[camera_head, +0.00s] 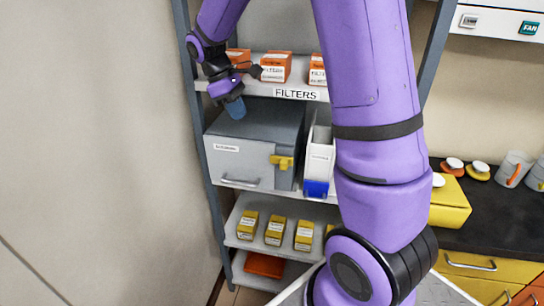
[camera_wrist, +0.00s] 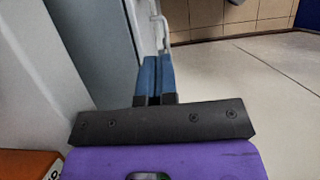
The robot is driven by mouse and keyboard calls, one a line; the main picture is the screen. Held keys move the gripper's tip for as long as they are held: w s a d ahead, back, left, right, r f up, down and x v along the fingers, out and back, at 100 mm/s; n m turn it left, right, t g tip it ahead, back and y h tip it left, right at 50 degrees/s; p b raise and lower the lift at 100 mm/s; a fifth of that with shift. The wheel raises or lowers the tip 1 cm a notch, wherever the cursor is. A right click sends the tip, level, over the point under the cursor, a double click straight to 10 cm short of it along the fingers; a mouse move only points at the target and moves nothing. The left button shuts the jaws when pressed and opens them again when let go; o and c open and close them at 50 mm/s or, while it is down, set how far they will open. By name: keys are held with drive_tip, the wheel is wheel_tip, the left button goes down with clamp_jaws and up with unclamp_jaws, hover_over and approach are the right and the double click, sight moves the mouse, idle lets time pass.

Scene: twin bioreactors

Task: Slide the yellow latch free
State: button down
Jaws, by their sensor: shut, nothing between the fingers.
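The yellow latch (camera_head: 282,162) is on the front of a grey box (camera_head: 238,168), near the front's upper right corner. The box stands on the shelf under the FILTERS label, with a silver handle (camera_head: 240,183) low on its front. My gripper (camera_head: 236,108) is above the top of the box, left of the latch and apart from it. Its blue fingers are together and empty; they also show in the wrist view (camera_wrist: 157,78). The latch cannot be made out in the wrist view. I cannot tell whether the fingertips touch the box top.
Orange-and-white filter boxes (camera_head: 276,67) stand on the shelf above. A white and blue bin (camera_head: 318,165) is right of the grey box. Small yellow boxes (camera_head: 275,229) stand on the shelf below. The shelf's left post (camera_head: 205,150) is close to my gripper.

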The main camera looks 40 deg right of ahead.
sight(284, 163)
drive_tip(key=x, duration=1.4)
drive_tip(key=shift+s+f, duration=0.1)
drive_tip(key=shift+f, duration=0.05)
drive_tip(key=shift+s+d, duration=0.7)
drive_tip(key=shift+s, duration=0.2)
drive_tip(key=shift+s+d, duration=0.5)
drive_tip(key=shift+s, duration=0.1)
drive_tip(key=shift+s+d, duration=0.45)
drive_tip(key=shift+s, duration=0.15)
drive_tip(key=shift+s+d, duration=0.45)
drive_tip(key=shift+s, duration=0.15)
